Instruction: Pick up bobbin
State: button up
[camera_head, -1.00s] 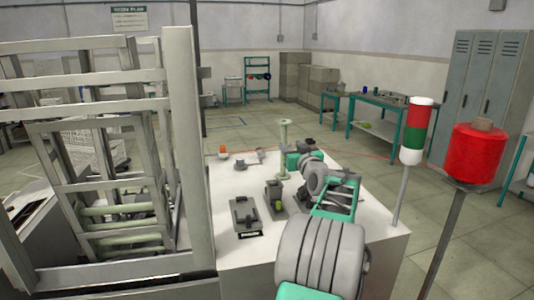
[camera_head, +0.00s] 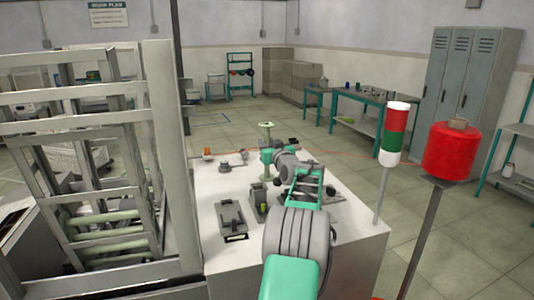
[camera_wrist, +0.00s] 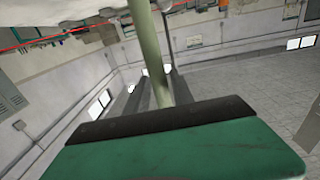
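The bobbin, a pale green upright spool (camera_head: 266,139) with a flat disc top, stands on the white worktop (camera_head: 222,258) in the head view. My gripper (camera_head: 267,157) is level with the middle of its shaft and overlaps it in this view. In the wrist view the pale green shaft (camera_wrist: 150,45) runs down between my two grey fingers (camera_wrist: 160,88), one on each side. I cannot tell whether the fingers touch the shaft. The lower end of the shaft is hidden by my green gripper body in the wrist view.
A dark grey fixture (camera_head: 231,217) and a smaller block (camera_head: 259,203) are on the worktop near the bobbin. A pale frame rack (camera_head: 172,150) stands left. A signal light (camera_head: 394,135) and a red spool on a post (camera_head: 450,152) stand right.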

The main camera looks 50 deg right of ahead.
grip_shut()
dwell(0.4)
